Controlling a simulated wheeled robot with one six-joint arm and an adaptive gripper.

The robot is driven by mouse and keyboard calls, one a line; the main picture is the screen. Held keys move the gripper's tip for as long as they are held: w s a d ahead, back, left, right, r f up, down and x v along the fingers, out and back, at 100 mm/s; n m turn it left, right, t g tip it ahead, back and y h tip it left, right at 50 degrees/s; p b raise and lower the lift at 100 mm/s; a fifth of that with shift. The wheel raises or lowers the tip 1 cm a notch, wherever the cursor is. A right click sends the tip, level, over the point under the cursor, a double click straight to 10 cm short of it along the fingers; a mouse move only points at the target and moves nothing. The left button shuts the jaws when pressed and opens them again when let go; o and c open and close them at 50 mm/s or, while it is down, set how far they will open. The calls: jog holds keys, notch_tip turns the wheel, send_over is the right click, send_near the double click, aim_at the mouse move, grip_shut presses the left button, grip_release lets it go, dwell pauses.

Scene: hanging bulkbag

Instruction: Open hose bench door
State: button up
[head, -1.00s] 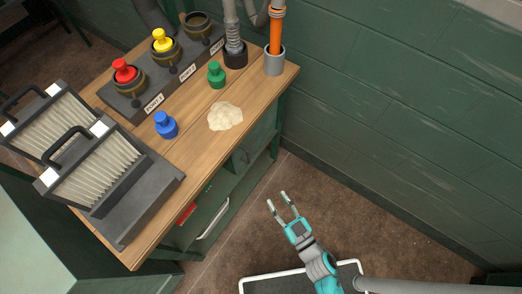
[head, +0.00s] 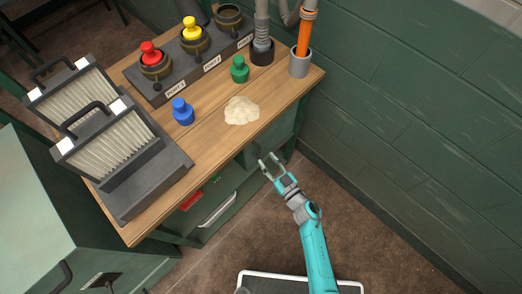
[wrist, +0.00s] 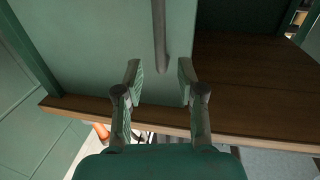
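The bench door is a green panel (head: 281,137) at the right end of the bench front, below the wooden top; it looks closed. In the wrist view the green door panel (wrist: 95,45) fills the upper middle, with a grey bar handle (wrist: 159,35) running down from the top edge. My gripper (head: 268,161) is in front of the door in the head view. In the wrist view my gripper (wrist: 158,80) is open, its fingers apart on either side of the handle's line. Nothing is held. I cannot tell whether the fingers touch the handle.
The bench top (head: 213,150) bears a blue plug (head: 183,112), a green plug (head: 239,70), a pale lump (head: 241,111), filter panels (head: 105,145) and a port block (head: 170,90). A green wall (head: 420,130) stands right. Brown floor (head: 390,235) is clear between.

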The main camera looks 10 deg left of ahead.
aim_at(261, 153)
jog(key=shift+x, duration=2.65)
grip_shut()
